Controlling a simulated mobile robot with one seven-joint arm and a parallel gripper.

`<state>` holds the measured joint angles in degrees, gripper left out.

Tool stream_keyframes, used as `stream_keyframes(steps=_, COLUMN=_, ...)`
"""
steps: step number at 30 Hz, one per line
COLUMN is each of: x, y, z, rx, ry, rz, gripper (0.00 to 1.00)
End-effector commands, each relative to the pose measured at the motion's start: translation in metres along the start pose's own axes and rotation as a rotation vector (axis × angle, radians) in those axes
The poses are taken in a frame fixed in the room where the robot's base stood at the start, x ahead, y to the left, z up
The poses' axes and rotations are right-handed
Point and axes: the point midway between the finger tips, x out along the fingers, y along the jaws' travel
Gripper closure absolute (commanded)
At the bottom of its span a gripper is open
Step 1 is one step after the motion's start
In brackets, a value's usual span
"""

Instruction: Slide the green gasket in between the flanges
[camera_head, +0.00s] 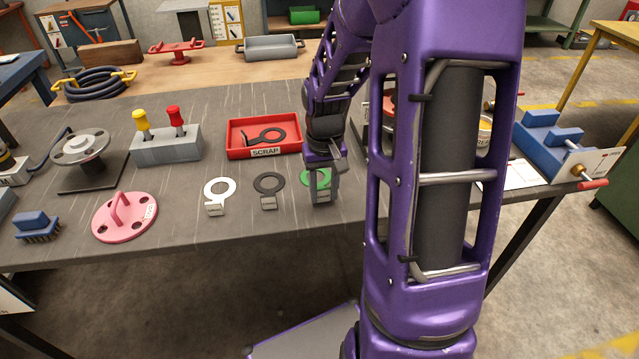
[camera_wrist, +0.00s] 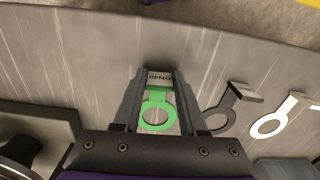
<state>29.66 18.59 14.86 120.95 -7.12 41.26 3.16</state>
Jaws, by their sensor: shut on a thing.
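The green gasket (camera_wrist: 158,95) is a flat ring with a tab and a small labelled block at its end. My gripper (camera_wrist: 152,75) is shut on the block, with a finger on each side. In the head view my gripper (camera_head: 322,198) is low over the table's front part, and the gasket (camera_head: 307,179) shows partly behind it. I cannot tell whether the gasket touches the table. A flanged spool (camera_head: 82,149) with a grey top flange and dark core stands upright on a dark plate at the left. Another dark round object (camera_wrist: 18,150) on a plate is cut off in the wrist view.
A black gasket (camera_head: 268,184) and a white gasket (camera_head: 219,190) lie left of my gripper. A red scrap tray (camera_head: 237,150) holds a dark ring. A pink flanged cover (camera_head: 125,222) and a grey block (camera_head: 166,149) with two handles stand further left. My arm hides part of the table's right.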

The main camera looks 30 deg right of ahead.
Motion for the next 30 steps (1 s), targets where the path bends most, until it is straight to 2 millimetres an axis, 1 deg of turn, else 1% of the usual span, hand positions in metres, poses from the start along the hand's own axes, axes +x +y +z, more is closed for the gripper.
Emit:
stream_keyframes(steps=5, x=-0.01, y=0.0, z=0.0, rx=0.0, ry=0.001, rz=0.0, gripper=0.94)
stream_keyframes(steps=19, x=-0.048, y=0.0, z=0.0, rx=0.0, ry=0.001, rz=0.0, gripper=0.94)
stream_keyframes(steps=22, x=-0.051, y=0.0, z=0.0, rx=0.0, ry=0.001, rz=0.0, gripper=0.94)
stream_keyframes(steps=30, x=-0.05, y=0.0, z=0.0, rx=0.0, ry=0.0, rz=0.0, gripper=0.94)
